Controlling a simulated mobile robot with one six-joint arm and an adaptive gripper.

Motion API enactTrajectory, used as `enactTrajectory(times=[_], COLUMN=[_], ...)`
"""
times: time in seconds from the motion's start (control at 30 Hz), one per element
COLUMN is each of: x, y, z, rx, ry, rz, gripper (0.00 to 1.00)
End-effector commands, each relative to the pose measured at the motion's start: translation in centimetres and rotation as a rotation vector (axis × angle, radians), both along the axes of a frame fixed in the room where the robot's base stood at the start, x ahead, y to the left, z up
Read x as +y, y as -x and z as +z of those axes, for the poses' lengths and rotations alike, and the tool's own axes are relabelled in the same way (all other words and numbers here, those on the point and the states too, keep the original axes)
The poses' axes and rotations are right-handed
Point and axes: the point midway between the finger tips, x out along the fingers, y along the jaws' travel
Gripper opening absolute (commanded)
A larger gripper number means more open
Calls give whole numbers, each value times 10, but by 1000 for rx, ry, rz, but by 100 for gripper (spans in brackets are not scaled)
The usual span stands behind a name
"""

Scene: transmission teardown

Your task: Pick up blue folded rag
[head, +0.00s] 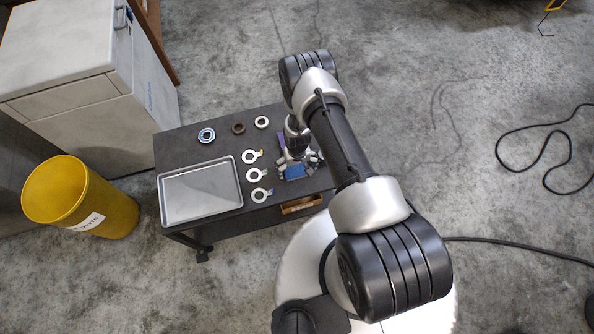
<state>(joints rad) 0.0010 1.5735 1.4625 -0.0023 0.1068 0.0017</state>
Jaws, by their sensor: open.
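The blue folded rag (294,172) lies on the dark cart top, near its front right part. It is partly covered by my gripper. My gripper (298,167) is open and reaches down over the rag, with its fingers spread to either side. I cannot tell from this view whether the fingers touch the rag or how high they are above the cart top.
The dark cart (180,143) bears a metal tray (200,190) at left and several rings in the middle and back. A purple item (281,139) lies behind the gripper. A yellow bin (110,205) and a white cabinet (60,60) stand to the left.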

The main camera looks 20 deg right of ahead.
Motion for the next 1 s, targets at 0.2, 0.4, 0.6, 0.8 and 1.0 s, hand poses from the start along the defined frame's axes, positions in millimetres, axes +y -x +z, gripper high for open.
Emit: enactTrajectory(times=[0.2, 0.4, 0.6, 0.8, 1.0], x=[0, 0, 0, 0, 0], y=[-1, -1, -1, -1, -1], z=[0, 0, 0, 0, 2], rx=[-1, -1, -1, -1, -1], ry=[0, 0, 0, 0, 0], rz=[0, 0, 0, 0, 0], gripper=[99, 86, 73, 62, 62])
